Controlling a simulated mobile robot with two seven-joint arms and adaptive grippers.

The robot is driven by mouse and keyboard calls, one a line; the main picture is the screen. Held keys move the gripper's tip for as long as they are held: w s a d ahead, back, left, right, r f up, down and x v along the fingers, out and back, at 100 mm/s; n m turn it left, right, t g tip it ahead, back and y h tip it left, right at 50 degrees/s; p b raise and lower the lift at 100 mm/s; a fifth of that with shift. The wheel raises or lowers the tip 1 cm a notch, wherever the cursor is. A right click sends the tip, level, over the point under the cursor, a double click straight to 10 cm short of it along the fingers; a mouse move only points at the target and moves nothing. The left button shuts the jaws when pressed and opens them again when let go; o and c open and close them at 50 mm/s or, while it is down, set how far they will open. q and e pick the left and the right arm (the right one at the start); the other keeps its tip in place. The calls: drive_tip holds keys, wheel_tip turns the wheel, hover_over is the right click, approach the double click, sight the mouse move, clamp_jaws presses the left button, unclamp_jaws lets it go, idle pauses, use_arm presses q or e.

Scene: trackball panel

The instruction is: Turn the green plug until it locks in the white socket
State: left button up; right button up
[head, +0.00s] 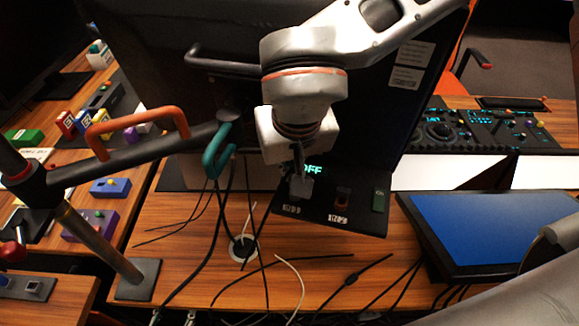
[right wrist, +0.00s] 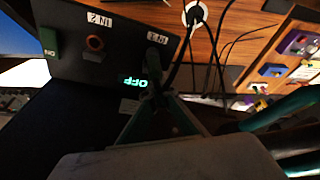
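My right gripper (head: 299,160) points down at the IN 1 end of the black panel (head: 345,222). A pale grey-white socket (head: 300,187) sits right under its fingertips. In the right wrist view my right gripper (right wrist: 160,98) has its fingers drawn together in a narrow wedge, with dark greenish edges. They appear shut on the green plug, which is mostly hidden between them. Whether the plug sits fully in the socket, and how far it is turned, cannot be seen. My left gripper is not in view.
An orange-brown IN 2 socket (head: 342,197) and a green ON switch (head: 379,200) are beside it. The panel glows OFF (head: 312,169). Black cables run to a round desk grommet (head: 243,248). A blue-screened tablet (head: 495,228) lies right; a large dark monitor (head: 240,60) stands behind.

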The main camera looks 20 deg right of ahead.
drive_tip(key=o, duration=0.6)
drive_tip(key=shift+s, duration=0.1)
drive_tip(key=v, duration=1.2)
